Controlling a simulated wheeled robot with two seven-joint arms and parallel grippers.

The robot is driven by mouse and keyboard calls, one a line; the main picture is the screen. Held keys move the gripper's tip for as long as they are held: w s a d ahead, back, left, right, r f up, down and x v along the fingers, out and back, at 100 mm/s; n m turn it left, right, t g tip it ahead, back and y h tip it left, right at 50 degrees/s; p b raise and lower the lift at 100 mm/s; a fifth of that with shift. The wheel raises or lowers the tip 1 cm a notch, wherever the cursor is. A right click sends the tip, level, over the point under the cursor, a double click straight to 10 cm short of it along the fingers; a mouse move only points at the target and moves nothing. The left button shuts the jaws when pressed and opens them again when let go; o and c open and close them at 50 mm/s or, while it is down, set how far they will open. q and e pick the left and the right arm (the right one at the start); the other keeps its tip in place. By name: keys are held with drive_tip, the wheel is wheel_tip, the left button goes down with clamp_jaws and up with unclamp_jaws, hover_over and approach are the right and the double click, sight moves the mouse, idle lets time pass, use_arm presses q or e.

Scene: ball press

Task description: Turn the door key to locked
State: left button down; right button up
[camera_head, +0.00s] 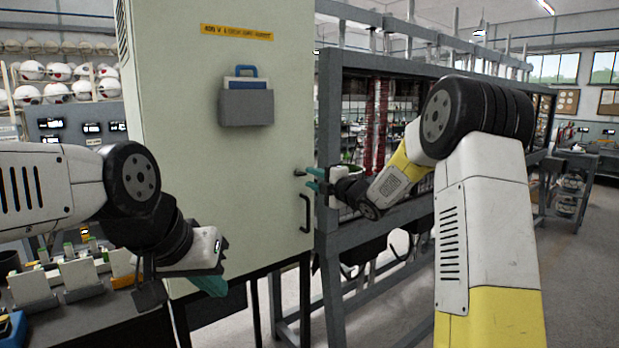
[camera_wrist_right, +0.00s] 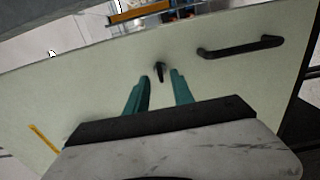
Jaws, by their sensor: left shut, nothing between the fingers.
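The door key (camera_head: 300,173) is a small dark key in the right edge of a pale green cabinet door (camera_head: 200,130). It also shows in the right wrist view (camera_wrist_right: 159,70). My right gripper (camera_head: 313,180) is beside the key in the head view. In the right wrist view its teal fingers (camera_wrist_right: 161,78) are apart, with the key in line with the gap at their tips. I cannot tell whether they touch it. My left gripper (camera_head: 212,285) is shut and empty, in front of the cabinet's lower left.
A dark door handle (camera_head: 305,213) is below the key. A grey document pocket (camera_head: 246,107) hangs on the door. A grey metal frame rack (camera_head: 330,120) stands right of the cabinet, close behind my right gripper. A cluttered bench (camera_head: 80,310) is at the lower left.

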sight(304, 175)
drive_tip(key=shift+x, duration=1.7)
drive_tip(key=shift+s, duration=0.1)
drive_tip(key=shift+c, duration=0.4)
clamp_jaws()
